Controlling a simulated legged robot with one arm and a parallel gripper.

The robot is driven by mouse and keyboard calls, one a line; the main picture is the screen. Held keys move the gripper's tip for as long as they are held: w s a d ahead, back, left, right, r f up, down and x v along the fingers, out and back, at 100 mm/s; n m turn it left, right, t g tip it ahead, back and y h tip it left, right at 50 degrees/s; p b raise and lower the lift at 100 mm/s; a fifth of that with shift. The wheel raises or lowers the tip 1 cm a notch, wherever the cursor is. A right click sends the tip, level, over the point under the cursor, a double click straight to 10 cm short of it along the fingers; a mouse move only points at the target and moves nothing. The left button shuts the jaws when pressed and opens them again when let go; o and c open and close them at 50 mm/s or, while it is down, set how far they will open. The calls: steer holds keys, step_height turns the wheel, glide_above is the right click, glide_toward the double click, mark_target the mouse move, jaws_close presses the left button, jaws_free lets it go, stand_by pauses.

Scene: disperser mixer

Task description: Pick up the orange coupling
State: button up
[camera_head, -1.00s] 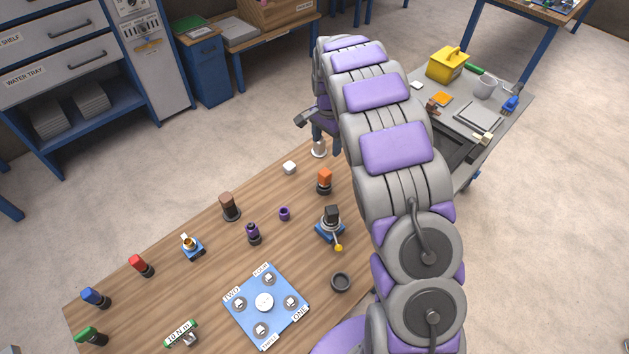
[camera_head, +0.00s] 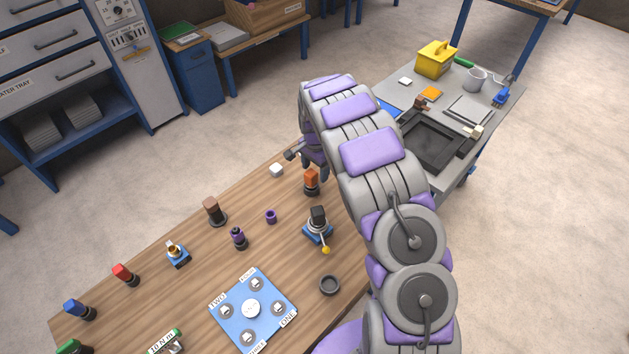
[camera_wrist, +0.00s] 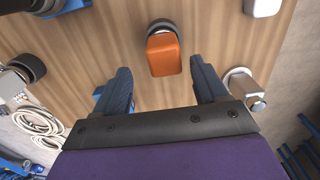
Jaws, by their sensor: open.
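The orange coupling (camera_head: 311,177) stands upright on a dark base near the far edge of the wooden table. In the wrist view the orange coupling (camera_wrist: 163,54) is just ahead of the fingertips, roughly centred between them. My gripper (camera_wrist: 158,75) is open, with one dark finger on each side and nothing between them. In the head view my gripper (camera_head: 300,159) is beside and just behind the coupling, partly hidden by my arm. I cannot tell the exact gap to the coupling.
A white cube (camera_head: 276,170) stands left of the coupling. A blue-based device with a yellow-tipped lever (camera_head: 318,230) stands nearer. A purple ring (camera_head: 271,216) and a brown-topped part (camera_head: 214,210) are to the left. A grey cart (camera_head: 470,88) stands at the right.

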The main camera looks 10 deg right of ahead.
mark_target(307, 179)
steer(key=f, duration=0.1)
steer(key=a+f+b, duration=0.1)
steer(key=f, duration=0.1)
steer(key=a+f, duration=0.1)
steer(key=shift+a+f, duration=0.1)
steer(key=shift+f, duration=0.25)
steer(key=shift+a+f, duration=0.15)
steer(key=shift+a, duration=0.05)
steer(key=shift+d, duration=0.8)
steer(key=shift+c, duration=0.6)
steer(key=shift+d, duration=0.35)
steer(key=c, duration=0.3)
steer(key=shift+a, duration=0.7)
steer(key=c, duration=0.5)
steer(key=shift+c, duration=0.5)
steer(key=shift+d, duration=0.2)
steer(key=shift+c, duration=1.2)
